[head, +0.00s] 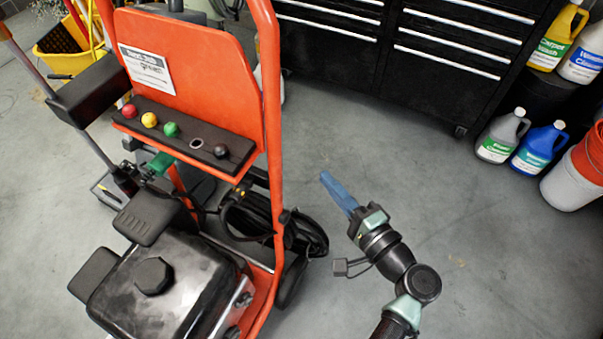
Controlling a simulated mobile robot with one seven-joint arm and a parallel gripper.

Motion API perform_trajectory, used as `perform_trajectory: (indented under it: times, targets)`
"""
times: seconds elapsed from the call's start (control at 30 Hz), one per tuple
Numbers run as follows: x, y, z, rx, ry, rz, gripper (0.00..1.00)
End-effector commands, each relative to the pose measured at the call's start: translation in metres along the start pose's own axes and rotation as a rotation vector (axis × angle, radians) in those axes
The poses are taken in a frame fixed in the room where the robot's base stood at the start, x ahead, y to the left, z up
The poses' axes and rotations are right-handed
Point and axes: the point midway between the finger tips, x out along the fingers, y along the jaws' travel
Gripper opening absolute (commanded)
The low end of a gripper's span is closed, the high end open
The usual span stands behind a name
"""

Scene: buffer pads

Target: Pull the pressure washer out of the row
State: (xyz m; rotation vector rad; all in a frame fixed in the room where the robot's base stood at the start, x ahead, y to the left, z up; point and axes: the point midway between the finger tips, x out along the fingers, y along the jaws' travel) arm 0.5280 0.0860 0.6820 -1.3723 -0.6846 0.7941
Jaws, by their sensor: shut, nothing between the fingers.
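The pressure washer (192,80) is at the left of the head view, an orange upright frame and panel with coloured nozzle knobs and a white label. Its engine with a black tank (165,285) is at the lower left. A coiled black hose hangs on its right side near the wheel. My gripper (327,180), with blue fingers, is to the right of the frame, shut and empty. It appears apart from the orange tube, with floor visible between them. The washer's lower part is cut off by the picture edge.
A black drawer cabinet (400,50) stands at the back. Jugs, including a blue one (538,148), and an orange and white bucket (575,175) stand at the right. A yellow mop bucket (65,48) is at the upper left. Grey floor (500,250) is clear at the lower right.

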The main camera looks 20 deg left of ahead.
Motion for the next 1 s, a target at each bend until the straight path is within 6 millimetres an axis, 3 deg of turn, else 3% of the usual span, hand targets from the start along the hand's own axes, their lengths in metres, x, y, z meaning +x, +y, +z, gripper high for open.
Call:
perform_trajectory:
  times: [0.17, 0.53, 0.73, 1.0]
  targets:
    - [0.024, 0.000, 0.001, 0.000, -0.005, -0.002, 0.00]
    - [0.102, 0.000, 0.002, -0.002, -0.004, -0.001, 0.00]
    - [0.089, -0.001, 0.028, -0.001, -0.002, 0.001, 0.00]
    - [0.085, -0.001, 0.038, -0.002, -0.001, 0.000, 0.00]
